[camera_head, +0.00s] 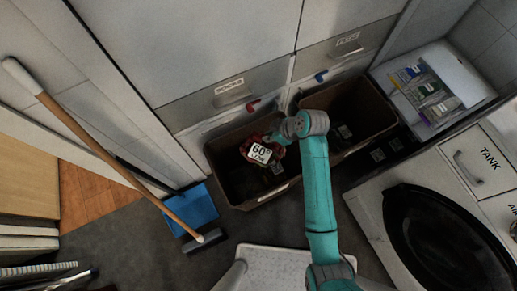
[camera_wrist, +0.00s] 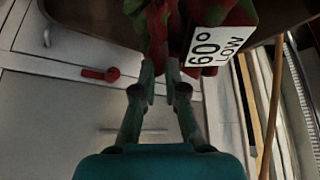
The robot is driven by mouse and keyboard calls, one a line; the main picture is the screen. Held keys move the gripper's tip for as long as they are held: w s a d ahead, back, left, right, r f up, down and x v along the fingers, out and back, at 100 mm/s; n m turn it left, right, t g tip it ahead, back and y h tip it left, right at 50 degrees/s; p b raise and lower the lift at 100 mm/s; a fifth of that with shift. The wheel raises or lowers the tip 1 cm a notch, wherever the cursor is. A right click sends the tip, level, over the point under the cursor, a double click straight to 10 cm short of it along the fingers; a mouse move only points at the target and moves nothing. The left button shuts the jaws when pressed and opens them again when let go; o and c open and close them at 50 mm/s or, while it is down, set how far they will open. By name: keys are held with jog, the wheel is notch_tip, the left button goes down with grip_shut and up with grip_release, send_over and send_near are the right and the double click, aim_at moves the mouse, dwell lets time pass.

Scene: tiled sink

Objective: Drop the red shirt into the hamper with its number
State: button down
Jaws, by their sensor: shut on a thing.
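The red shirt (camera_head: 276,151) is bunched cloth with dark green patches in the wrist view (camera_wrist: 157,30). It bears a white tag reading "60° LOW" (camera_head: 258,153), also readable in the wrist view (camera_wrist: 211,38). My gripper (camera_head: 275,137) is shut on the shirt, which hangs from the fingertips in the wrist view (camera_wrist: 168,68). In the head view the shirt appears over the opening of the left brown hamper (camera_head: 236,137); its exact height is unclear. A second brown hamper (camera_head: 385,103) stands to the right. Dark tags on the hampers are too small to read.
A red tap handle (camera_head: 253,105) and a blue one (camera_head: 321,76) are on the wall behind the hampers. A blue dustpan (camera_head: 192,208) and a wooden-handled broom (camera_head: 110,157) are at left. The washing machine (camera_head: 372,207) and a tray of bottles (camera_head: 458,75) are at right.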

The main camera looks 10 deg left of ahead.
jog(key=shift+f, duration=0.15)
jog(key=c, duration=1.2)
grip_release()
jog(key=shift+o, duration=0.2)
jog(key=v, duration=1.2)
